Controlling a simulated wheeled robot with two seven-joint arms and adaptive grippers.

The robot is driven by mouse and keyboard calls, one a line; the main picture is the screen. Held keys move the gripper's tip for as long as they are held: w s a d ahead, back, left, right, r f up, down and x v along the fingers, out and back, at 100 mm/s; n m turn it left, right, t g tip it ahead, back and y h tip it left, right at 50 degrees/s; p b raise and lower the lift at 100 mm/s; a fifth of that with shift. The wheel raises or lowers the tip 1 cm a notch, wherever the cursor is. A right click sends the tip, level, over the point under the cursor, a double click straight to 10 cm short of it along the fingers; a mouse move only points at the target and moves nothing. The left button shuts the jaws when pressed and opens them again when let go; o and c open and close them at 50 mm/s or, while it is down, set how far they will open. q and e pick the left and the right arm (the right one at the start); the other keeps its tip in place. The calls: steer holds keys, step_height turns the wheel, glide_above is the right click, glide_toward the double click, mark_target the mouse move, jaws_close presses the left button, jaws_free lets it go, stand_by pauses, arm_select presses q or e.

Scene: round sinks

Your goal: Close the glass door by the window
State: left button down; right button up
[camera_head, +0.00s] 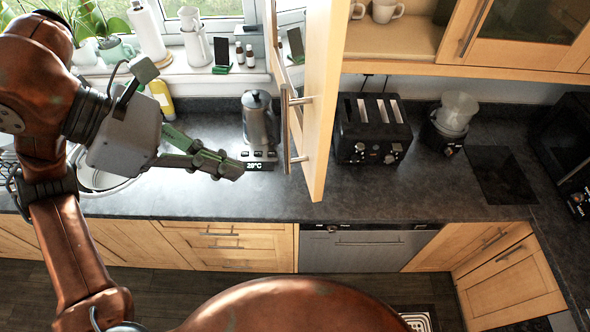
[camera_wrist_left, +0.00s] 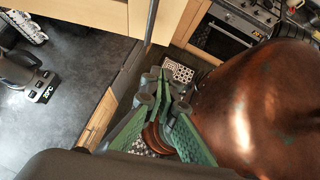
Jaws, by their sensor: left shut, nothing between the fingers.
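The glass door (camera_head: 325,95) is a pale wood cabinet door beside the window. It stands open, jutting out over the counter, and I see it nearly edge-on. Its metal bar handle (camera_head: 287,130) is on the left face. My left gripper (camera_head: 232,168) is shut and empty, left of the door's lower end and apart from the handle in the picture. In the left wrist view the shut green fingers (camera_wrist_left: 167,85) show below a pale wood panel (camera_wrist_left: 80,12), which looks like the door. My right gripper is not in view.
A kettle (camera_head: 259,118) stands on its base behind my left gripper. The sill holds a jug (camera_head: 196,42) and small bottles. The front counter (camera_head: 400,195) is clear.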

arm_select(q)
steer(key=p, duration=0.2)
glide_toward(311, 186)
step_height(311, 186, down, 4)
steer(key=d, duration=0.1)
steer(key=d+p, duration=0.1)
steer(key=d, duration=0.1)
steer(key=shift+w+d+r, duration=0.2)
steer(key=shift+w+d, duration=0.15)
steer(key=shift+d, duration=0.2)
